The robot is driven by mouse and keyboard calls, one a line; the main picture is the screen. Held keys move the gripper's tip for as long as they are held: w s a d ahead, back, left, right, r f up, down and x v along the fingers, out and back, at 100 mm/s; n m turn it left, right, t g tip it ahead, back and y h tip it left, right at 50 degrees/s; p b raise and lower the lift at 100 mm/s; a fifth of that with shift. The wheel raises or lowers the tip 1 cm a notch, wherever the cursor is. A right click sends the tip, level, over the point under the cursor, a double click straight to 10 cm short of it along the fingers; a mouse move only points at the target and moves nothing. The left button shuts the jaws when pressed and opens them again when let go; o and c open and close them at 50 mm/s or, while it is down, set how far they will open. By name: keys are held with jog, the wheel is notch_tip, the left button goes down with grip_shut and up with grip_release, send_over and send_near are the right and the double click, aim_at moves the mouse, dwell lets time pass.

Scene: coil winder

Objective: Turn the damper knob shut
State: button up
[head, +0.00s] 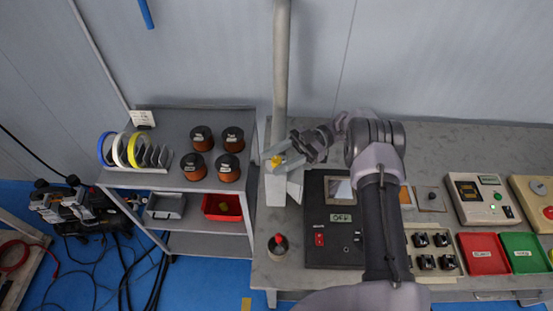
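The damper knob (276,161) is a small yellow piece. It sits on the front of a grey box (275,190) at the foot of a vertical grey pipe (281,60). My gripper (284,156) reaches in from the right, with its light grey fingertips right at the knob. The fingers look a little apart around it, but whether they touch or grip it is too small to tell. The knob is partly hidden by the fingers, and its turn angle cannot be read.
A black control panel (319,250) with a small screen stands right of the pipe. A red-capped item (278,245) stands on the bench in front. The shelf (240,181) at left holds several dark copper spools. Red (482,254) and green (527,252) trays lie at right.

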aim_at(277, 162)
jog(key=shift+r, duration=0.1)
jog(key=r+p, duration=0.1)
jog(key=r, duration=0.1)
jog(key=r+p, duration=0.1)
jog(key=r, duration=0.1)
jog(key=shift+s+d, duration=0.1)
jog(key=shift+s, duration=0.3)
jog(key=s+d+p, duration=0.1)
jog(key=s+d, duration=0.3)
jog(key=s, duration=1)
jog(key=shift+s+d+r, duration=0.15)
jog(key=shift+s+r, duration=0.15)
jog(key=shift+r, duration=0.1)
jog(key=shift+f, duration=0.1)
